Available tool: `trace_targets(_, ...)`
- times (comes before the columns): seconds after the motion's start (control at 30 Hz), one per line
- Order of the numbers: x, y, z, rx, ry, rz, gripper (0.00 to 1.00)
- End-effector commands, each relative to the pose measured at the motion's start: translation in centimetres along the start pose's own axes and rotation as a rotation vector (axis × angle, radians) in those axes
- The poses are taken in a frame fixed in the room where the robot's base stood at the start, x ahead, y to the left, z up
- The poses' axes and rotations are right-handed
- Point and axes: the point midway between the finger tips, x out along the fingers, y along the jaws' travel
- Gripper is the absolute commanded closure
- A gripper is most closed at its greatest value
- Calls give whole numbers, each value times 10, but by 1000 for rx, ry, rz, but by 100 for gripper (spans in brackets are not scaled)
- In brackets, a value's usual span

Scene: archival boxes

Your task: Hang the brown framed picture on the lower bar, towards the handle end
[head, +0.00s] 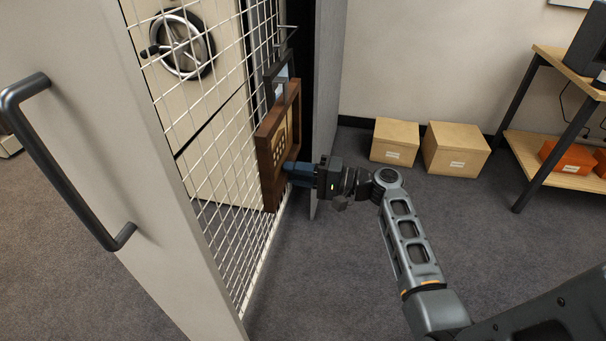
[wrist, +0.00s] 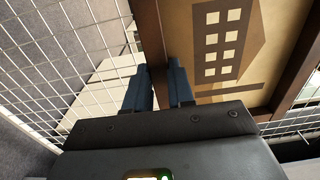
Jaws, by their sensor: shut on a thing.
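The brown framed picture (head: 268,152) is upright in front of the white wire mesh panel (head: 215,115), near its far end. It has a tan image with a pale-windowed building, which also shows in the wrist view (wrist: 245,75). My gripper (head: 290,172) is shut on one side bar of its frame; in the wrist view the two blue fingers (wrist: 160,88) stand on either side of that bar. The dark handle (head: 65,165) is on the panel's near pale end, at the left. I cannot make out the lower bar or whether the frame touches the mesh.
A smaller dark-framed picture (head: 271,84) hangs just above and behind the brown one. A grey upright panel (head: 326,85) stands close to its right. Two cardboard boxes (head: 394,141) and a wooden shelf (head: 547,165) stand farther right. The mesh towards the handle is bare.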

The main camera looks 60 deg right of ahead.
Motion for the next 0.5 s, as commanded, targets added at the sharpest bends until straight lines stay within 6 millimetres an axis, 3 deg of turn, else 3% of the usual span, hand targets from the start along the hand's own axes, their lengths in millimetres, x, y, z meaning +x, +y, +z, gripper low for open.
trace_targets(0.5, 36, -2, 0, -1, -2, -3, 100)
